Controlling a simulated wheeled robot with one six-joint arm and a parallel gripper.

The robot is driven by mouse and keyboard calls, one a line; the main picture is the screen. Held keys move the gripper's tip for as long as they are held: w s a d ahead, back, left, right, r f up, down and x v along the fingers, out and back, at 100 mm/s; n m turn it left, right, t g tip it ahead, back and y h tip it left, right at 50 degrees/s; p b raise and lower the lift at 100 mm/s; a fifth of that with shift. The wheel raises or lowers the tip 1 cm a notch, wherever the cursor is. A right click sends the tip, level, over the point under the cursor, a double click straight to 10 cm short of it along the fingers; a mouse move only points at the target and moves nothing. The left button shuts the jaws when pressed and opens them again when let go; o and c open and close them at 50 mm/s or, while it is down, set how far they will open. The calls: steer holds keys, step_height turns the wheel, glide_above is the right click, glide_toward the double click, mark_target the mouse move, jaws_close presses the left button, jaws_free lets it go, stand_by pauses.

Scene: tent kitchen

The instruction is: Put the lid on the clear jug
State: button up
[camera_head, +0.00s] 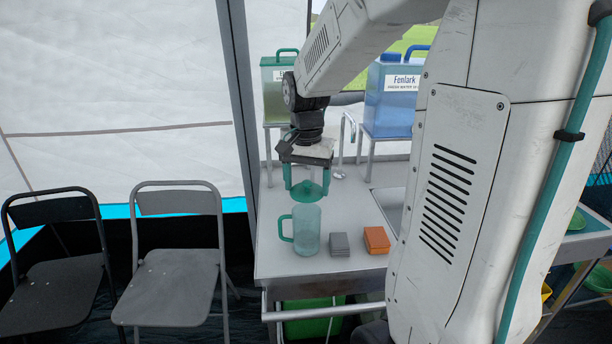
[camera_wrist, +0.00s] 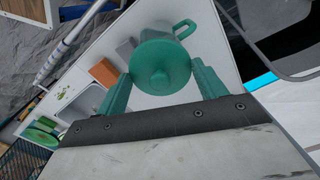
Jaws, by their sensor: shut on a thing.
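The clear jug (camera_head: 307,236) stands upright on the metal counter, its handle to the left. The green round lid (camera_head: 308,191) with a knob is between the fingers of my gripper (camera_head: 306,184), which is shut on it. In the head view the lid is just above or behind the jug's rim, apparently apart from it. In the wrist view the lid (camera_wrist: 160,68) fills the space between the green fingertips of my gripper (camera_wrist: 161,72). It hides most of the jug there; the jug's handle (camera_wrist: 186,28) shows beyond it.
A grey stack (camera_head: 340,244) and an orange stack (camera_head: 376,240) stand right of the jug. A green-lidded container (camera_head: 277,100) and the blue Fenlark container (camera_head: 390,105) stand on raised racks behind. Two folding chairs (camera_head: 178,265) are left.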

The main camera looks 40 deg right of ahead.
mark_target(306, 191)
steer(key=shift+f, duration=2.3)
steer(key=shift+f, duration=0.1)
stand_by(0.6)
steer(key=o, duration=1)
steer(key=shift+o, duration=0.6)
steer(key=shift+r, duration=3.55)
jaws_close()
